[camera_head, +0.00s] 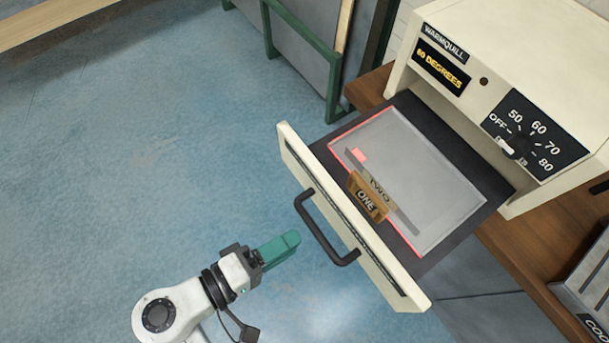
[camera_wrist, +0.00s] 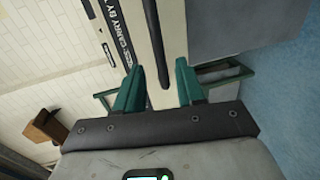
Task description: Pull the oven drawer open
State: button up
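The cream oven (camera_head: 510,55) sits at the upper right in the head view. Its drawer (camera_head: 300,155) stands pulled out, showing the inside. The dark bar handle (camera_head: 322,236) is on the drawer's front panel; it also shows in the wrist view (camera_wrist: 153,30). My gripper (camera_head: 292,240) is just left of the handle in the head view, with a small gap of floor between them. In the wrist view my gripper (camera_wrist: 159,70) has its two green fingers apart, and the handle's end appears between them, not gripped.
A dial (camera_head: 515,146) is on the oven front. A wooden bench (camera_head: 525,250) supports the oven. Blue floor (camera_head: 150,150) is clear to the left.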

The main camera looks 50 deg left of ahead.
jog(key=shift+v, duration=2)
